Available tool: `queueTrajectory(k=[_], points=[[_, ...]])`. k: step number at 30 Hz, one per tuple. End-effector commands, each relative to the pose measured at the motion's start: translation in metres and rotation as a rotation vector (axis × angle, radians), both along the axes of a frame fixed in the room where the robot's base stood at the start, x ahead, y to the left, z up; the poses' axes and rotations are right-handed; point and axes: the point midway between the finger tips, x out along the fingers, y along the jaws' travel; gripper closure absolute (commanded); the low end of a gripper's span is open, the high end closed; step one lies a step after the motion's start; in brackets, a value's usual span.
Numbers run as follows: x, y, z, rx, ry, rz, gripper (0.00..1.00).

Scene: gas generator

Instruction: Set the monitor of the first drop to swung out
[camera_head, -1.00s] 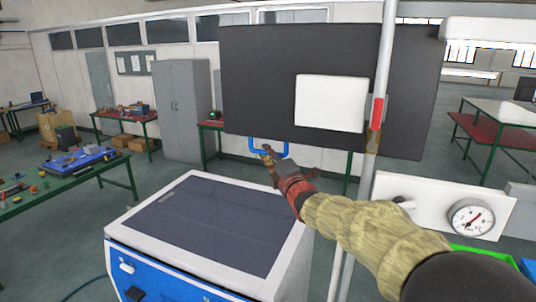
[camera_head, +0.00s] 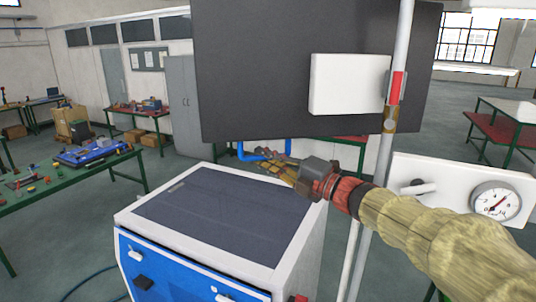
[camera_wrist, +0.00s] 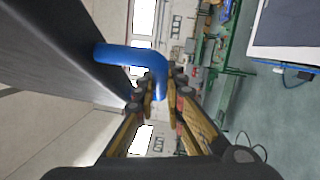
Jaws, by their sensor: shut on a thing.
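The monitor (camera_head: 262,80) is a large dark panel seen from behind, with a white box (camera_head: 347,84) on its back. It hangs on a pale upright pole (camera_head: 397,60) with a red band. A blue handle (camera_head: 249,153) sticks out at its lower edge. In the wrist view the blue handle (camera_wrist: 128,54) curves out from the dark monitor side (camera_wrist: 60,60) and its end lies between my fingers. My gripper (camera_head: 262,161) is shut on the handle; it also shows in the wrist view (camera_wrist: 159,92).
A blue and white cabinet (camera_head: 190,262) with a dark top (camera_head: 215,218) stands just below my gripper. A white panel with a gauge (camera_head: 496,201) and a lever is at the right. Green workbenches (camera_head: 70,195) stand farther off, with open floor between.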

Motion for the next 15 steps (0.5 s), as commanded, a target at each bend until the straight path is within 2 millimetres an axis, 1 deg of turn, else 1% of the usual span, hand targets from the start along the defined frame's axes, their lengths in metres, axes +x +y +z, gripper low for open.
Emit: queueTrajectory(k=[1,6,10,15], points=[[-0.008,-0.003,-0.005,-0.001,0.002,0.029,1.00],[-0.032,-0.007,-0.004,0.000,0.003,0.120,1.00],[-0.044,-0.009,-0.003,0.001,0.004,0.166,1.00],[-0.052,-0.011,-0.003,0.000,0.004,0.198,1.00]])
